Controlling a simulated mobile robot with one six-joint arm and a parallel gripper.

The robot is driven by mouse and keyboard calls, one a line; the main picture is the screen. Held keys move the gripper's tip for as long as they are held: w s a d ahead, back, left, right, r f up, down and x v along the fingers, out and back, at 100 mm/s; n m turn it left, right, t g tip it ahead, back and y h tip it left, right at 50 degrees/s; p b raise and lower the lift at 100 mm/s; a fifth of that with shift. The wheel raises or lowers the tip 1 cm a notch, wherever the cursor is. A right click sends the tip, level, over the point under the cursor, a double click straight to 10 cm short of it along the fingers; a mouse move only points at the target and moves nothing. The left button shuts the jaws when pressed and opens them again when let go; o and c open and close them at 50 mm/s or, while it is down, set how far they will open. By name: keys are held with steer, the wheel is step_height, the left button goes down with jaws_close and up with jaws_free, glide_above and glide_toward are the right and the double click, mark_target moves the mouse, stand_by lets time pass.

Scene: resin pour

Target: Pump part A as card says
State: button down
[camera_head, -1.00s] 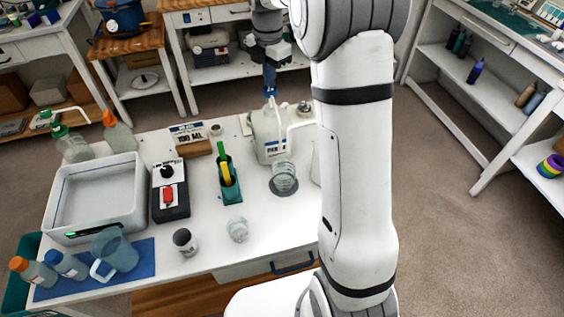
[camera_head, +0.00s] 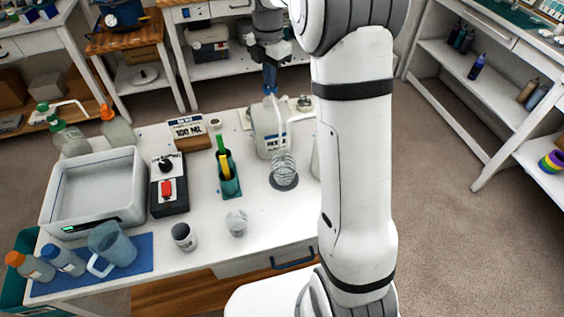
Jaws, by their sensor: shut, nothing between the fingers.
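A white pump jug (camera_head: 264,143) with a label too small to read stands at the back of the white table. My gripper (camera_head: 270,92) is shut and empty, pointing down right at the pump top of this jug. I cannot tell whether it touches the pump. The card (camera_head: 187,128), reading "100 ML", stands on a wooden block left of the jug. A second pale container (camera_head: 315,160) is mostly hidden behind my arm.
On the table are a white bin (camera_head: 95,190), a black box with a red switch (camera_head: 168,187), a teal holder with tools (camera_head: 229,180), a small clear cup (camera_head: 236,222), a small jar (camera_head: 183,237) and a blue pitcher (camera_head: 112,245).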

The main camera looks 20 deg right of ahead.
steer(key=shift+f+b, duration=0.4)
steer(key=shift+f, duration=0.55)
steer(key=shift+r+p, duration=1.7)
steer(key=shift+r, duration=0.3)
steer(key=shift+f, duration=0.15)
steer(key=shift+f+b, duration=1.2)
steer(key=shift+f, duration=0.6)
steer(key=shift+r, duration=0.1)
step_height(320, 180, up, 4)
steer(key=p, duration=0.3)
steer(key=shift+f, duration=0.2)
